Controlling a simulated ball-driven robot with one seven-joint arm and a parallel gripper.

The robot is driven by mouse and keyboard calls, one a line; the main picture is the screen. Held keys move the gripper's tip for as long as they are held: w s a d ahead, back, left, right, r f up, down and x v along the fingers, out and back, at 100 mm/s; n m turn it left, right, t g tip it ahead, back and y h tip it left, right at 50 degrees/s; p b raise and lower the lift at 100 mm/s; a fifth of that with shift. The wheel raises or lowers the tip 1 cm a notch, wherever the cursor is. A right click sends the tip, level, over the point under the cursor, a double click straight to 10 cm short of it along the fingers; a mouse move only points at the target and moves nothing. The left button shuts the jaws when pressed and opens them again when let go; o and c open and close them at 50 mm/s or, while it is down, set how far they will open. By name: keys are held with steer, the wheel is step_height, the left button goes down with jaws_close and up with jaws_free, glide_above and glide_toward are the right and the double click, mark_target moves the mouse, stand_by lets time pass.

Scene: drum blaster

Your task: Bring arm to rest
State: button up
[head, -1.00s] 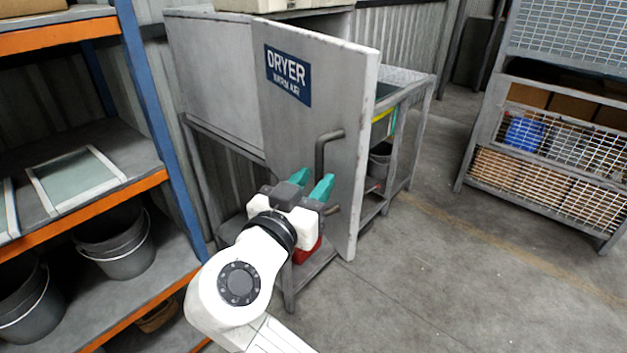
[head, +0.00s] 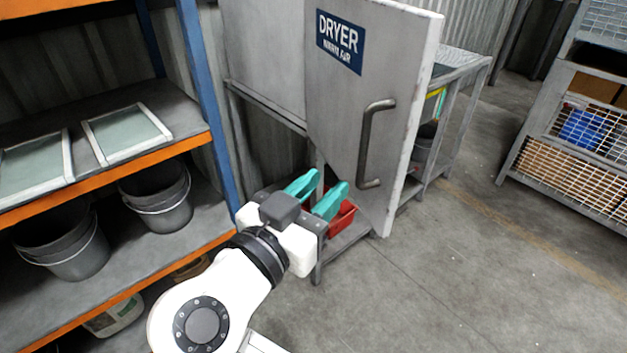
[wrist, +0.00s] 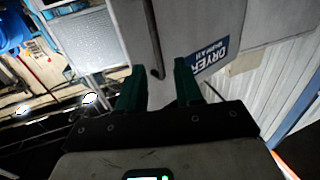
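My gripper (head: 318,196) has two teal fingers that stand apart with nothing between them. In the head view it is at lower centre, in front of and to the lower left of the dryer door's handle (head: 369,145). It looks clear of the handle. The dryer door (head: 425,60) is a grey panel with a blue "DRYER" label and stands swung out. In the wrist view the fingers (wrist: 160,85) point toward the door, and the handle (wrist: 153,40) shows beyond them.
A shelf rack (head: 180,145) with orange edges and a blue post (head: 208,100) stands close on the left, holding framed panes and grey buckets (head: 160,200). A red bin (head: 342,217) sits low behind the fingers. A mesh cage (head: 590,150) stands right. The floor at right is clear.

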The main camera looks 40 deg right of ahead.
steer(key=shift+f, duration=0.1)
steer(key=s+d+f+n+g+y+p, duration=0.1)
steer(key=s+d+f+n+y, duration=0.15)
steer(key=f, duration=0.45)
steer(key=s+d+f+n+g+y+p, duration=0.1)
steer(key=d+f+n+y, duration=0.2)
steer(key=f, duration=0.3)
steer(key=s+d+f+n+g+y+p, duration=0.1)
steer(key=s+d+f+n+y, duration=0.15)
steer(key=f, duration=0.45)
steer(key=s+a+f+n+g+y+p, duration=0.1)
steer(key=s+f+n+y, duration=0.4)
steer(key=s, duration=0.9)
step_height(320, 180, down, 6)
steer(key=g+y+p, duration=0.1)
steer(key=y, duration=0.2)
steer(key=shift+a+r+g, duration=0.25)
steer(key=shift+a+g, duration=0.1)
steer(key=shift+g, duration=0.05)
